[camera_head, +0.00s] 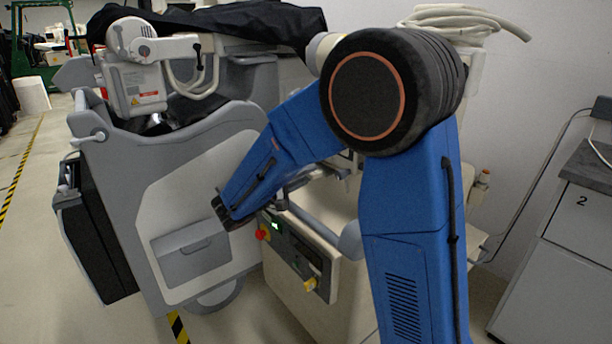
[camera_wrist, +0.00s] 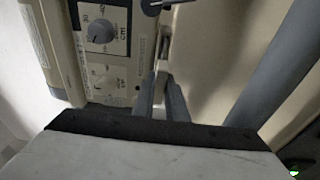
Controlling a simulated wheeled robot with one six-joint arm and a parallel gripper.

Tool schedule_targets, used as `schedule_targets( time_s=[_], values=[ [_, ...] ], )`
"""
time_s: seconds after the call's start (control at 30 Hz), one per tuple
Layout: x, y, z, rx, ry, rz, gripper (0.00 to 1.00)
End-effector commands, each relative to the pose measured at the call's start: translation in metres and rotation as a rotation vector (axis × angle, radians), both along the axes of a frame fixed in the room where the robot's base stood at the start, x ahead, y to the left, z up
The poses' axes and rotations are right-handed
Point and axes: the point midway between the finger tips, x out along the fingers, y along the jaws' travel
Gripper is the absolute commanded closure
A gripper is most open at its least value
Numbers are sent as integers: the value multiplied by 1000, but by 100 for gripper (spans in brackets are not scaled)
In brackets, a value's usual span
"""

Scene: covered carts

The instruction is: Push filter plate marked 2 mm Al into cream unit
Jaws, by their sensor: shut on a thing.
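The cream unit (camera_wrist: 100,60) shows at the upper left in the wrist view, with a dial marked CM and a second dial below it. My gripper (camera_wrist: 161,92) points at the side of this unit, its two grey fingers close together. They are shut on a thin pale plate (camera_wrist: 160,88), of which only a narrow edge shows between them. I take it for the filter plate; its 2 mm Al mark cannot be read. Whether the plate touches the unit or sits in a slot I cannot tell. In the head view my blue arm hides the gripper and plate.
A grey covered cart (camera_head: 210,155) stands left of my arm in the head view. A cream cart body (camera_head: 345,270) with a red button (camera_head: 262,235) is behind the arm. A grey cabinet (camera_head: 575,260) marked 2 stands at right. Floor is open at far left.

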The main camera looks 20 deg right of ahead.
Motion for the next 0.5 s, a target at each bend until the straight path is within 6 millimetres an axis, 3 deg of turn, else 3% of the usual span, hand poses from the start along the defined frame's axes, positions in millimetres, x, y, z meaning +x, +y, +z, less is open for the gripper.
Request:
schedule_targets(
  time_s=[0.5],
  values=[
    [3, -10, 0, 0, 0, 1, 100]
  ],
)
